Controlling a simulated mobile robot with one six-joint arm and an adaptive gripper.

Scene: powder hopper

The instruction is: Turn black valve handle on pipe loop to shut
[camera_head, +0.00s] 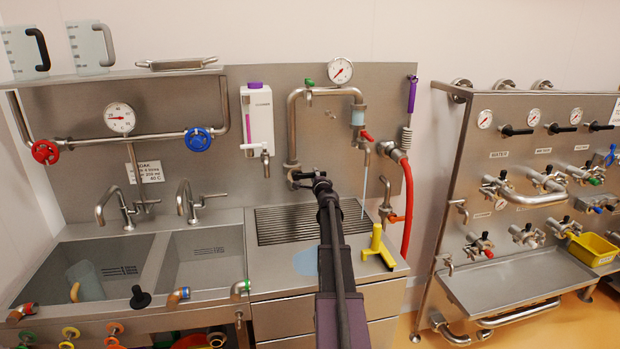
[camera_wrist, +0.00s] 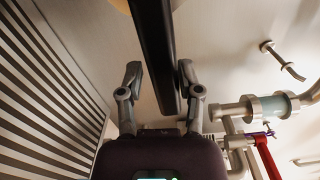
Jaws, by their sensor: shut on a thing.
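The steel pipe loop (camera_head: 292,125) stands on the back panel above the slotted drain plate. The black valve handle (camera_wrist: 158,45) shows in the wrist view as a long dark bar running down between my fingers. My gripper (camera_head: 318,182) is at the lower left leg of the loop in the head view, in front of the valve there. In the wrist view my gripper (camera_wrist: 160,75) has one finger on each side of the bar and is shut on it. In the head view my gripper and arm hide most of the handle.
A red-handled valve (camera_head: 366,136), a pressure gauge (camera_head: 340,70) and a green-handled valve (camera_head: 309,83) sit on the same loop. A red hose (camera_head: 407,210) hangs to the right. A yellow T-shaped tool (camera_head: 377,246) stands on the counter. Sinks (camera_head: 203,262) lie to the left.

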